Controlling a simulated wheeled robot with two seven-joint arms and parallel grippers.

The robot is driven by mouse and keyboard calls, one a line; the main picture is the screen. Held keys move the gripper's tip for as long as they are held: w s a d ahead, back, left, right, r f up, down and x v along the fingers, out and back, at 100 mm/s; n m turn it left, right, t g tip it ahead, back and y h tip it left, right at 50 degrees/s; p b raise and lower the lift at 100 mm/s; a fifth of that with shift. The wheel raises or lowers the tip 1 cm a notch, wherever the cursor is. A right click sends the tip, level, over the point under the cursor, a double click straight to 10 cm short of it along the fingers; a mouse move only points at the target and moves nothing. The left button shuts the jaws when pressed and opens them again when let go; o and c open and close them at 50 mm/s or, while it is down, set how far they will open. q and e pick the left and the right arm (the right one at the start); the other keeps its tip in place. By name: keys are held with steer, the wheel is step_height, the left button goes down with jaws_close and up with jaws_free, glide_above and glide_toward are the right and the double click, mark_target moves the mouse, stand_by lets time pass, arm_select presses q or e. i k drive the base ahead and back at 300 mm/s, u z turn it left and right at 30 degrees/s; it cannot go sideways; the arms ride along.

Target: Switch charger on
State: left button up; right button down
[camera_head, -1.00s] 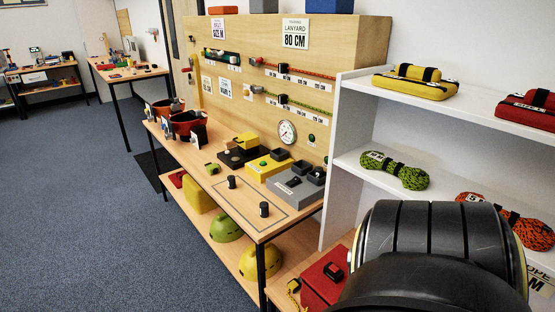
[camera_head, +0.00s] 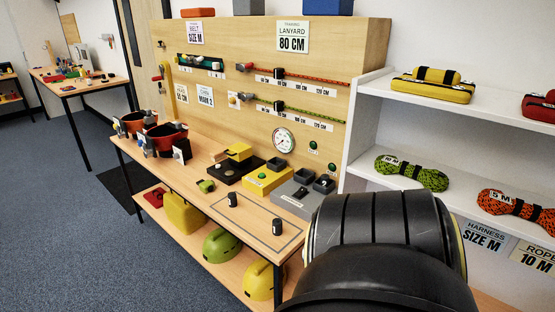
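A grey box (camera_head: 293,199) with dark square cups stands at the near right of the wooden bench; it looks like the charger, but I cannot tell for sure. Neither of my grippers shows in the view.
Two small black cylinders (camera_head: 277,227) stand on the bench front. Red bins (camera_head: 165,137) stand at its far end. A wooden panel (camera_head: 230,110) with ropes and a gauge rises behind. White shelves (camera_head: 364,151) hold rope bundles at right. Blue floor (camera_head: 60,220) is clear at left.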

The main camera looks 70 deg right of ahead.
mark_target(303, 190)
steer(key=z, duration=0.6)
steer(key=i, duration=1.4)
steer(key=z, duration=1.75)
steer(key=i, duration=0.35)
steer(key=z, duration=0.3)
